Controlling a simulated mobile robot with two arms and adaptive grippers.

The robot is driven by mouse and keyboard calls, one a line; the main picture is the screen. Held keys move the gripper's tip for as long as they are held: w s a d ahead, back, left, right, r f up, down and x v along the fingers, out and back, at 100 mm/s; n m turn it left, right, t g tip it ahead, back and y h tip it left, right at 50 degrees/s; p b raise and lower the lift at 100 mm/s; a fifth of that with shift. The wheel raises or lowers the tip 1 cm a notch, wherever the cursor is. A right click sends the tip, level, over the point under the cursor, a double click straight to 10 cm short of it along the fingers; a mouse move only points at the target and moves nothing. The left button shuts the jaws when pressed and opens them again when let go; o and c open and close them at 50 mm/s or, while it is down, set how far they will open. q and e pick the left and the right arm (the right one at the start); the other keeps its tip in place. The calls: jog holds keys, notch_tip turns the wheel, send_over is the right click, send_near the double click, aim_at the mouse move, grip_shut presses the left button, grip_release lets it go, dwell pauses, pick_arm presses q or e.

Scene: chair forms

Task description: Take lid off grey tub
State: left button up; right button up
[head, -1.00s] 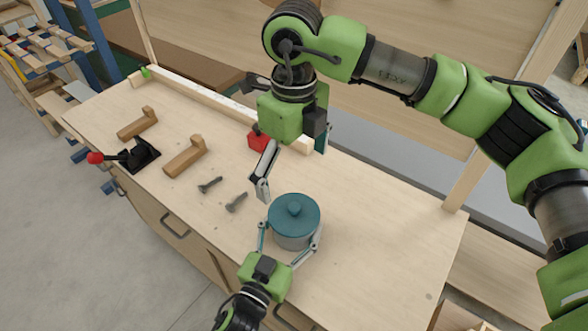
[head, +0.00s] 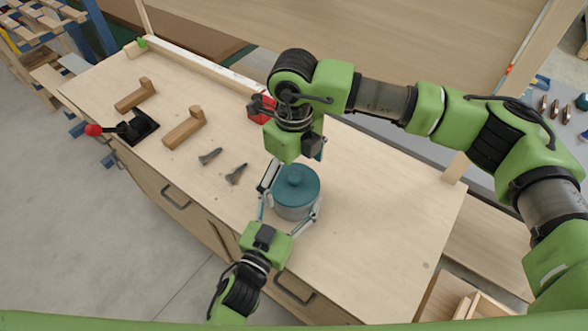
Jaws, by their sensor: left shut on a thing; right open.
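The grey tub (head: 293,212) stands upright on the wooden workbench, with a round teal lid (head: 296,183) and knob on top. My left gripper (head: 290,216) reaches in from the front and is shut on the tub, one finger on each side of its wall. My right gripper (head: 293,170) is open above the far side of the lid. One of its fingers shows just left of the lid; the other is mostly hidden behind the gripper body. I cannot tell whether it touches the lid.
Two bolts (head: 236,174) lie left of the tub, with two wooden handle-shaped blocks (head: 184,128) beyond. A black toggle clamp with a red knob (head: 138,127) sits at the left edge. A red object (head: 262,109) is behind my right gripper. The bench's right side is clear.

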jog(key=c, duration=1.9)
pick_arm(q)
jog(key=shift+s+r, duration=0.1)
pick_arm(e)
jog(key=shift+s+d+f, duration=0.1)
jog(key=shift+d+f, duration=0.05)
jog(key=shift+f, duration=0.05)
grip_shut()
jog(key=shift+r, duration=0.5)
jog(key=shift+d, duration=0.15)
pick_arm(q)
jog(key=shift+w+a, duration=0.1)
jog(key=shift+w, duration=0.1)
pick_arm(e)
jog(key=shift+r, duration=0.15)
